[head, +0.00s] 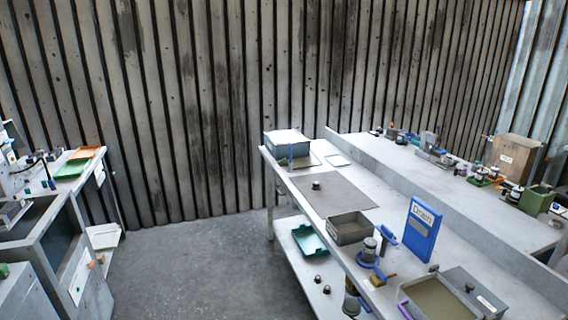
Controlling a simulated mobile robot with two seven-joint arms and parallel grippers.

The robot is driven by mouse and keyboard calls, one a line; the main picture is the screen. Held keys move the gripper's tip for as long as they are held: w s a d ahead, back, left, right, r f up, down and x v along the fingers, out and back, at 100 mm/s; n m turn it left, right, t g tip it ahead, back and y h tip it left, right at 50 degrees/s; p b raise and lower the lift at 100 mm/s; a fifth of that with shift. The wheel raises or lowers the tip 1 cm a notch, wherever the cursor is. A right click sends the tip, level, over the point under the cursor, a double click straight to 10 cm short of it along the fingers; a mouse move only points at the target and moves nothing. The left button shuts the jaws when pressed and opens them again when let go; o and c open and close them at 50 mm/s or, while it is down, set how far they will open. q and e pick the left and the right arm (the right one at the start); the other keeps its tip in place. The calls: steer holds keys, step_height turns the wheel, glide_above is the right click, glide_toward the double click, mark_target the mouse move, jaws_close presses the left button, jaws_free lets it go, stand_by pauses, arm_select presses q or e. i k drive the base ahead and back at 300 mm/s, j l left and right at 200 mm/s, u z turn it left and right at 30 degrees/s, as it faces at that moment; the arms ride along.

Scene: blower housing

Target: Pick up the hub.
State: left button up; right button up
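A small dark round part (316,185), which looks like the hub, sits on a grey mat (345,192) on the long workbench at the right. It stands alone on the mat, with nothing touching it. It is too small here to make out its details. Neither of my grippers is in view.
A green tray (309,239) and small round parts are on the lower shelf. The floor (200,265) left of the bench is clear.

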mark_target(317, 185)
steer(key=i+j+z, duration=0.25)
steer(key=i, duration=0.15)
steer(key=i+j+z, duration=0.25)
steer(key=i, duration=0.15)
steer(key=i+j+z, duration=0.15)
steer(key=z, duration=0.3)
steer(key=i+j+z, duration=0.1)
steer(key=z, duration=0.35)
steer(key=j+z, duration=0.45)
steer(key=i+j+z, duration=0.2)
steer(key=j, duration=0.25)
steer(key=k+j+z, duration=0.1)
steer(key=j+z, duration=0.15)
steer(key=j, duration=0.25)
